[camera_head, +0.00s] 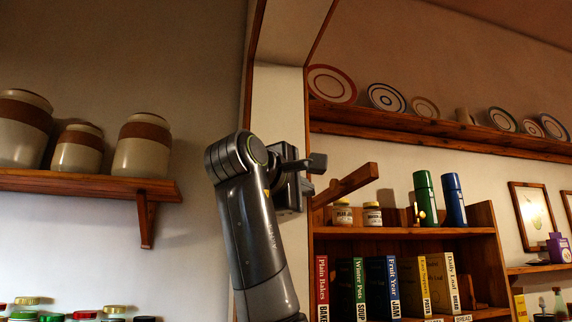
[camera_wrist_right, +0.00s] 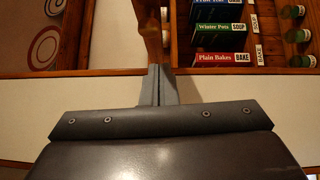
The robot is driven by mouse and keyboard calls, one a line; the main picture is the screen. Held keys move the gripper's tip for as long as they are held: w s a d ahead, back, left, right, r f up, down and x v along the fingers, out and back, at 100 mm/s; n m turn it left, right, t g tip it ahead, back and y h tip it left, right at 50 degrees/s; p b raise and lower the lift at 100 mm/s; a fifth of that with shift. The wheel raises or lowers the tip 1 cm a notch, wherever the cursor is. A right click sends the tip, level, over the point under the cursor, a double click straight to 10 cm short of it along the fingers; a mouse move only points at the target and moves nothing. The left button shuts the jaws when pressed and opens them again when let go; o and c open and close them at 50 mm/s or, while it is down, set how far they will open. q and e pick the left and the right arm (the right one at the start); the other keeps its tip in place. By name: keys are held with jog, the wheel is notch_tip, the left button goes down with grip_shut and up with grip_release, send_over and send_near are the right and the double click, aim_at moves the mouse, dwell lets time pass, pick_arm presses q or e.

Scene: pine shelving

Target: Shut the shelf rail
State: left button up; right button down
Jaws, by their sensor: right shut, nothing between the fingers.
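The shelf rail (camera_head: 346,186) is a wooden bar at the upper left of the pine shelf unit (camera_head: 400,232). It stands out at an angle from the unit's left side, its free end up and to the right, rather than lying along the shelf front. In the right wrist view the rail (camera_wrist_right: 151,30) runs upward just beyond the fingertips. My right gripper (camera_head: 318,163) is shut and empty, close to the rail's left part. In the wrist view its closed fingers (camera_wrist_right: 158,85) point at the rail; whether they touch it I cannot tell. My left gripper is not in view.
Two small jars (camera_head: 372,214), a green canister (camera_head: 425,198) and a blue canister (camera_head: 453,200) stand on the top shelf behind the rail. Several books (camera_head: 383,285) fill the shelf below. Plates line a high ledge (camera_head: 430,127). Crocks stand on a left shelf (camera_head: 90,184).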

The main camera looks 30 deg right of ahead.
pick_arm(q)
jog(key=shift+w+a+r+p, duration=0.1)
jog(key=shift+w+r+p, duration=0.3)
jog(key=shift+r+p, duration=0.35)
pick_arm(e)
jog(key=shift+s+d+r, duration=0.15)
jog(key=shift+s+d, duration=0.25)
jog(key=shift+d, duration=0.25)
jog(key=shift+s+d+r, duration=0.1)
jog(key=shift+s+d, duration=0.3)
jog(key=shift+d, duration=0.2)
